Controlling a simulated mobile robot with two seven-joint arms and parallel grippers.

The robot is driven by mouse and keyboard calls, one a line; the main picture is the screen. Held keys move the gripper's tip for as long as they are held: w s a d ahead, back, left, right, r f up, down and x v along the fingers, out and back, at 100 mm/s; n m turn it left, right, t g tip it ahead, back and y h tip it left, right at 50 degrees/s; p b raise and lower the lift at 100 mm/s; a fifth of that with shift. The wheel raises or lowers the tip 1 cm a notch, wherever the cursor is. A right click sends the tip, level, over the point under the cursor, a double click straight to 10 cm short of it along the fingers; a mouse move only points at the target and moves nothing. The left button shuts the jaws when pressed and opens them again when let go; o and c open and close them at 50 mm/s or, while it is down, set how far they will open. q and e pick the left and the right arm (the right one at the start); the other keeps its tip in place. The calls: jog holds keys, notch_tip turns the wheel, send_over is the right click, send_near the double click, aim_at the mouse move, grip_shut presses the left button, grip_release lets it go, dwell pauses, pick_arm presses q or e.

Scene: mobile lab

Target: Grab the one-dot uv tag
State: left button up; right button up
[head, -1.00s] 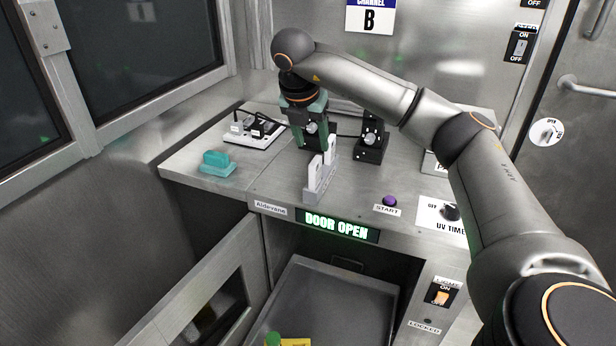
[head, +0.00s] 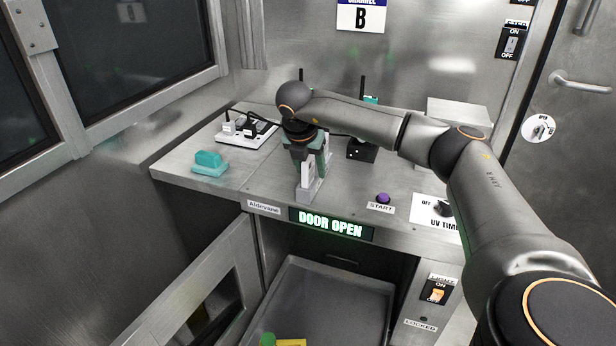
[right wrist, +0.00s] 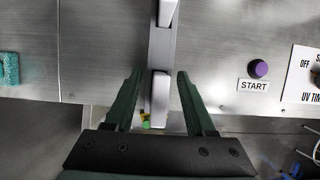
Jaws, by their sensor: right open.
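Two white upright tags stand in a narrow grey holder (head: 309,194) near the counter's front edge. The nearer white tag (head: 306,174) is under my right gripper (head: 308,152) in the head view. In the right wrist view, my right gripper (right wrist: 159,76) is open, with one dark green finger on each side of the nearer tag (right wrist: 160,95) and a gap on both sides. The farther tag (right wrist: 167,12) shows at the top edge. No dots can be made out, so I cannot tell which tag has one dot. My left gripper is out of view.
A teal block (head: 209,162) and a white power strip (head: 246,131) sit at the left. A purple START button (head: 383,198) and the UV time dial (head: 444,209) are at the right. Below, an open door (head: 205,290) and a grey tray (head: 330,300) lie under the counter.

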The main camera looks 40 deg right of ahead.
jog(key=shift+c, duration=0.2)
grip_shut()
jog(key=shift+r, duration=0.2)
dwell(0.4)
